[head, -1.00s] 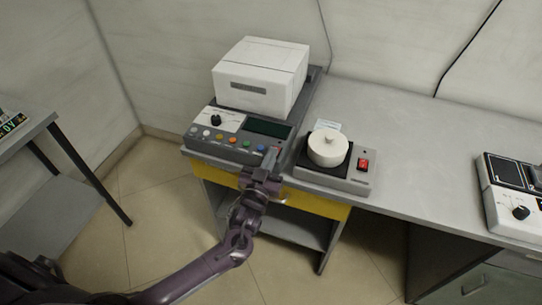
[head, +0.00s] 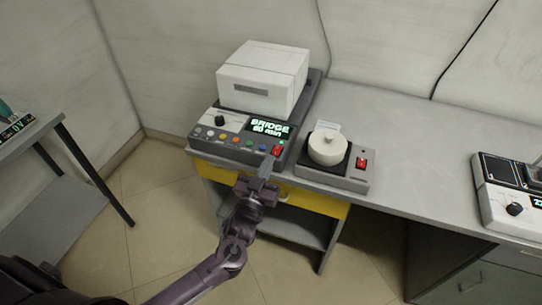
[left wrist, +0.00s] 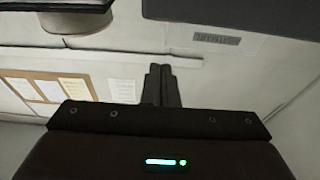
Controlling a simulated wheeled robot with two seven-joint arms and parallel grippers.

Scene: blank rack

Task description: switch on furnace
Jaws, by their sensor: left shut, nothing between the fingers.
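The furnace is a white box (head: 262,75) on a grey base with a sloped front panel (head: 215,139). The panel has a black knob (head: 219,120), a row of coloured buttons and a red switch (head: 277,150) at its right end. Its display (head: 268,127) is lit with pale text that seems to read "BRIDGE 60 min". My left gripper (head: 268,164) is shut and empty, just in front of and below the red switch. Its closed fingers also show in the left wrist view (left wrist: 161,85). My right gripper is not in view.
A hotplate device (head: 341,178) with a round white lidded pot (head: 328,148) and its own red switch (head: 362,162) stands close on the right. Another device with a knob (head: 514,209) is at the far right. The bench between them is clear.

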